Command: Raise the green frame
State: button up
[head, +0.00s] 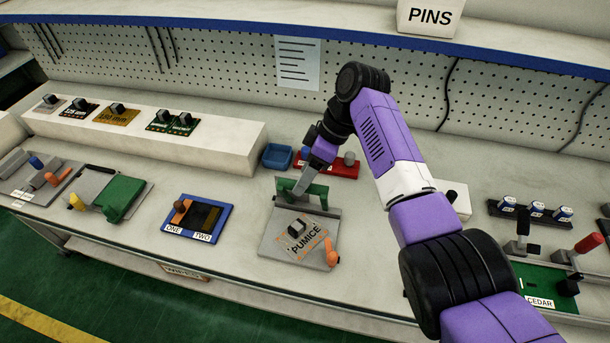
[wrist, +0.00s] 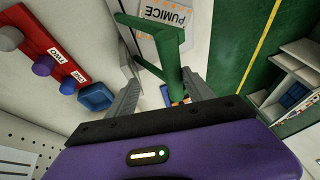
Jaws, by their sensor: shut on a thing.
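The green frame (head: 318,190) stands at the back edge of a grey fixture plate (head: 271,236). It looks roughly upright, though my gripper hides part of it. In the wrist view the green frame (wrist: 169,45) shows as joined green bars between my fingers. My gripper (head: 304,184) is shut on one of its bars. The wrist view shows the fingers (wrist: 158,80) on either side of the green; the exact contact is hard to see. A board labelled PUMICE (head: 305,246) with a dark block lies on the plate in front of the frame.
An orange lever (head: 332,254) stands at the plate's front right. A blue bin (head: 277,156) and a red rack (head: 340,169) with knobs stand behind. To the left are a blue ONE/TWO tray (head: 190,222) and another green panel (head: 124,196). A CEDAR fixture (head: 553,286) is at right.

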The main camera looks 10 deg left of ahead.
jog(key=shift+w, duration=0.1)
jog(key=shift+r, duration=0.15)
jog(key=b+v, duration=0.1)
jog(key=v, duration=0.6)
jog(key=shift+d+r+b, duration=0.2)
jog(key=shift+b, duration=0.1)
